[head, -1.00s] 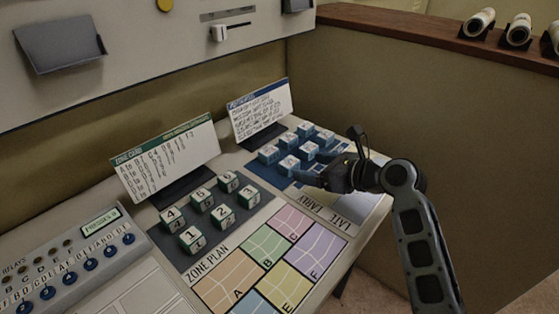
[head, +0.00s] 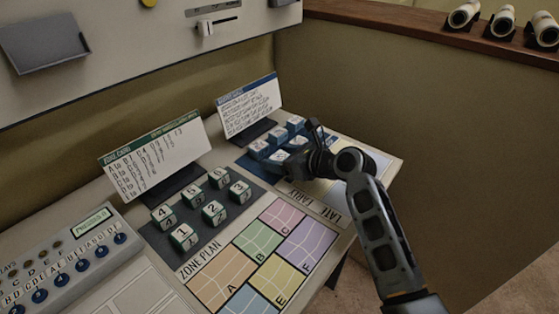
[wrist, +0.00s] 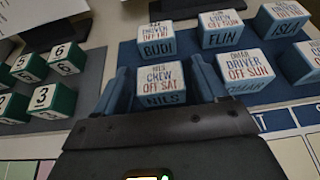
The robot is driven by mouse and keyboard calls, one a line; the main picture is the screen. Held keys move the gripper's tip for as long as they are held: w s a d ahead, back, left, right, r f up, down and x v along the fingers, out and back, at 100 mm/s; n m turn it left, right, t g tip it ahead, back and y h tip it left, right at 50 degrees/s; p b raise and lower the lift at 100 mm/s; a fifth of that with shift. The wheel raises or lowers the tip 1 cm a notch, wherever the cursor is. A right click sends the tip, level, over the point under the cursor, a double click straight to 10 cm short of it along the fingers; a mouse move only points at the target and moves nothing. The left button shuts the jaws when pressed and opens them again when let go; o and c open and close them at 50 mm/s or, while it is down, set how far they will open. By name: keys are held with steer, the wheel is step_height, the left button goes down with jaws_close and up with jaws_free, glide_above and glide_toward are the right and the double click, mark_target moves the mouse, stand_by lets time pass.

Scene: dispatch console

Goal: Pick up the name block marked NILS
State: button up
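My gripper is open, with a finger on each side of the block and small gaps visible. In the head view my gripper (head: 290,161) is low over the front of the blue mat, partly covering the front row of blocks. The block appears to rest on the mat.
BUDI (wrist: 157,40) is just behind NILS, and OMAR (wrist: 246,70) stands close to the right finger. Green numbered blocks (wrist: 52,101) are to the left. A propped blue-headed card (head: 248,105) stands behind the mat.

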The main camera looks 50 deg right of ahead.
steer(key=c, duration=0.8)
steer(key=shift+r, duration=0.1)
